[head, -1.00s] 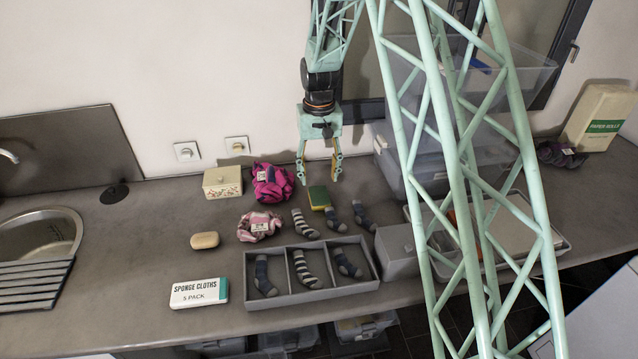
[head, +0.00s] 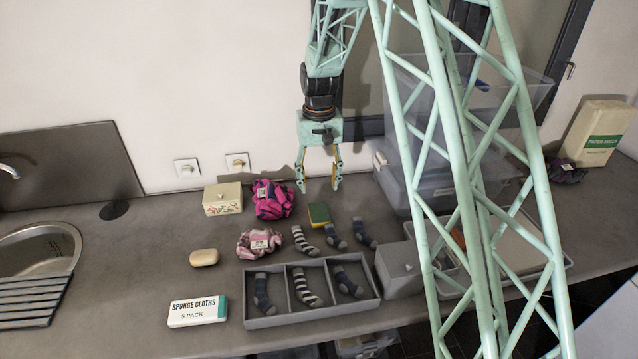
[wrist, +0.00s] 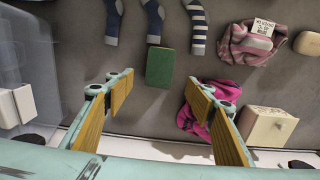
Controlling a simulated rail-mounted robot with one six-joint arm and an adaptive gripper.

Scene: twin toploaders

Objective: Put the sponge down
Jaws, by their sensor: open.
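The sponge (head: 318,214), green on top with a yellow edge, lies on the grey counter behind the socks. It also shows in the wrist view (wrist: 160,67), lying flat beyond my fingertips. My gripper (head: 320,186) is open and empty, pointing down above the counter. In the wrist view my gripper's two fingers (wrist: 162,90) stand wide apart, with clear space between them and the sponge. Nothing is held.
Several socks (head: 335,236) lie right beside the sponge. A grey divided tray (head: 287,319) with socks stands in front. A magenta cloth (head: 271,200) and floral box (head: 222,198) are left. Plastic bins (head: 412,188) stand right.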

